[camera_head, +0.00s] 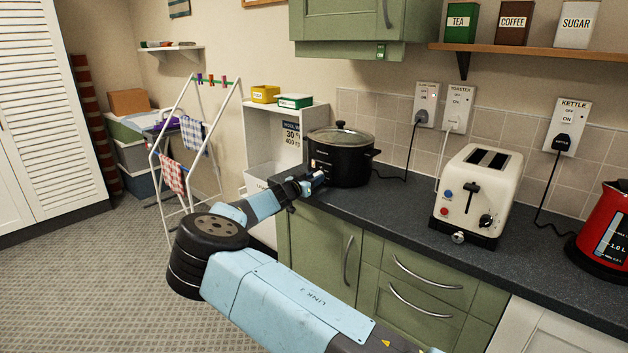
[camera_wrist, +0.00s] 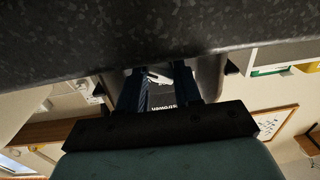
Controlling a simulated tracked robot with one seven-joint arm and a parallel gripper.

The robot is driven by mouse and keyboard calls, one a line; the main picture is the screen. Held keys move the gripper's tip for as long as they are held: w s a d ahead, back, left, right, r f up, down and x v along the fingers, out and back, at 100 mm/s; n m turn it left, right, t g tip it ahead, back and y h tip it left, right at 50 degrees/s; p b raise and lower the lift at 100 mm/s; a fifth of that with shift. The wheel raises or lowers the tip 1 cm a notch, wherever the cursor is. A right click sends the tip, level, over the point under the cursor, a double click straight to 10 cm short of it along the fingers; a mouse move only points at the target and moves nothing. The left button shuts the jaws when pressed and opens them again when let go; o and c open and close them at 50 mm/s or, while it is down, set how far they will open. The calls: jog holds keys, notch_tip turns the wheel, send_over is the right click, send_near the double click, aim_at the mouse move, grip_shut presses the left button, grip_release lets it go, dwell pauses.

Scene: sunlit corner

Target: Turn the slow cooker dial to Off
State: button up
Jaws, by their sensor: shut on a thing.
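The black slow cooker (camera_head: 350,165) with a glass lid stands at the left end of the dark worktop. My gripper (camera_head: 317,180) reaches its front low on the left side. In the wrist view, where the scene appears upside down, my gripper's two dark fingers (camera_wrist: 165,74) reach the cooker's front (camera_wrist: 124,96). The dial (camera_wrist: 158,77) shows partly between the fingertips, with a pale pointer mark, and the fingers are shut on it. White lettering shows on the cooker below it in the picture. The dial's setting labels cannot be read, and my gripper hides the dial in the head view.
A cream toaster (camera_head: 478,195) and a red kettle (camera_head: 605,230) stand further right on the worktop (camera_head: 400,205). Wall sockets with plugged cables are behind. A white shelf unit (camera_head: 262,150) and a drying rack (camera_head: 190,150) stand left of the cooker.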

jog(key=n, duration=0.5)
jog(key=shift+n, duration=0.3)
jog(key=n, duration=0.6)
jog(key=shift+a+r+g, duration=0.1)
jog(key=shift+a+g, duration=0.05)
jog(key=shift+g, duration=0.25)
jog(key=n, duration=0.3)
jog(key=shift+w+n, duration=0.1)
jog(key=shift+n, duration=0.2)
jog(key=n, duration=0.3)
jog(key=shift+a, duration=0.15)
jog(key=n, duration=0.3)
jog(key=shift+n+h, duration=0.3)
jog(key=shift+n, duration=0.1)
jog(key=shift+f+n, duration=0.2)
jog(key=shift+n, duration=0.1)
jog(key=shift+f+g, duration=0.1)
jog(key=shift+g, duration=0.2)
